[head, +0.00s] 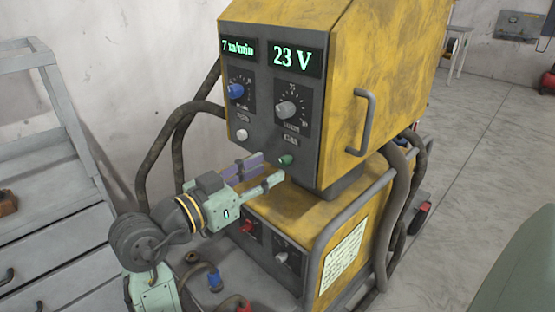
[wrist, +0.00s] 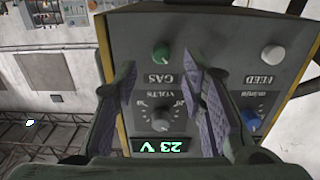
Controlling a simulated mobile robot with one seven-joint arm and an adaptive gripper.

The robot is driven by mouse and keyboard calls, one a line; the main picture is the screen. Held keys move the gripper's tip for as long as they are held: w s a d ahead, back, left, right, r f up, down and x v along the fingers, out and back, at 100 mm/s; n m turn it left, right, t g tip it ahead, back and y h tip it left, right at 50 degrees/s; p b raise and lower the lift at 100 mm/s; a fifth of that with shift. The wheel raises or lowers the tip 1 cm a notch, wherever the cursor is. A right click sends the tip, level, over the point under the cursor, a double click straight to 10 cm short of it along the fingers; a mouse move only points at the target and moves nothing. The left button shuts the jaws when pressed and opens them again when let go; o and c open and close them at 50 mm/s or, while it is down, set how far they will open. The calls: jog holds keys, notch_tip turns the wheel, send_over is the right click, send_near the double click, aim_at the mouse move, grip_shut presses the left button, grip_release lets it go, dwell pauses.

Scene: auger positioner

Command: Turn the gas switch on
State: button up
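The gas switch is a small green round button or knob (head: 286,160) low on the dark front panel of the yellow welding machine (head: 385,60). In the wrist view, which is upside down, the green switch (wrist: 160,54) sits by the word GAS, a little beyond the fingertips and between their lines. My gripper (head: 270,167) is open and empty, its fingers pointing at the panel just in front of the switch. It also shows in the wrist view (wrist: 163,74) with purple-padded fingers apart. I cannot tell whether a fingertip touches the panel.
A white feed button (wrist: 273,54), a grey volts knob (head: 287,109) and a blue knob (head: 236,91) are on the same panel. A lower yellow unit (head: 270,200) is below my gripper.

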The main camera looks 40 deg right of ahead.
aim_at(282, 162)
jog(key=d, duration=0.3)
jog(key=d+p, duration=0.1)
jog(key=d, duration=0.1)
jog(key=shift+w, duration=0.25)
grip_shut()
